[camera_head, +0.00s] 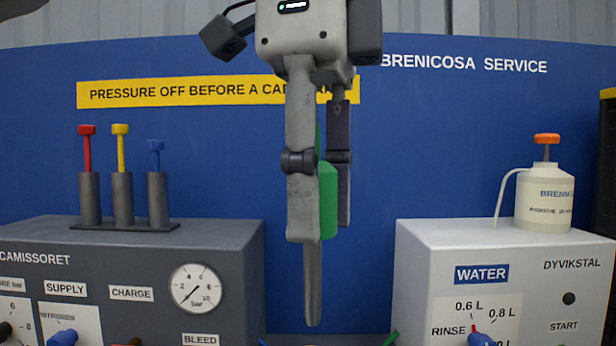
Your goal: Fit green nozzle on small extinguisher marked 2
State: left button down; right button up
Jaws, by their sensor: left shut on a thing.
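My left gripper (323,228) hangs down in the middle of the view, fingers pointing down. It is shut on a green piece (328,200), taken as the green nozzle, which shows between the fingers and is partly hidden by the near finger. A thin grey rod (312,285) reaches down below the near fingertip; I cannot tell whether it belongs to the nozzle. No extinguisher marked 2 can be made out in this view. My right gripper is not in view.
A grey CAMISSORET console (230,250) with a gauge (195,288) stands left, bearing a rack (125,226) of red, yellow and blue-topped tools. A white WATER unit (420,245) with a pump bottle (545,205) stands right. A gap lies between them. A blue panel (430,140) is behind.

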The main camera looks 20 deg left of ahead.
aim_at(311, 323)
pick_arm(q)
jog(key=shift+a+f, duration=0.1)
jog(key=shift+f, duration=4.7)
jog(key=c, duration=1.2)
grip_release()
jog(key=shift+o, duration=0.2)
notch_tip(311, 323, up, 8)
jog(key=shift+f, duration=0.25)
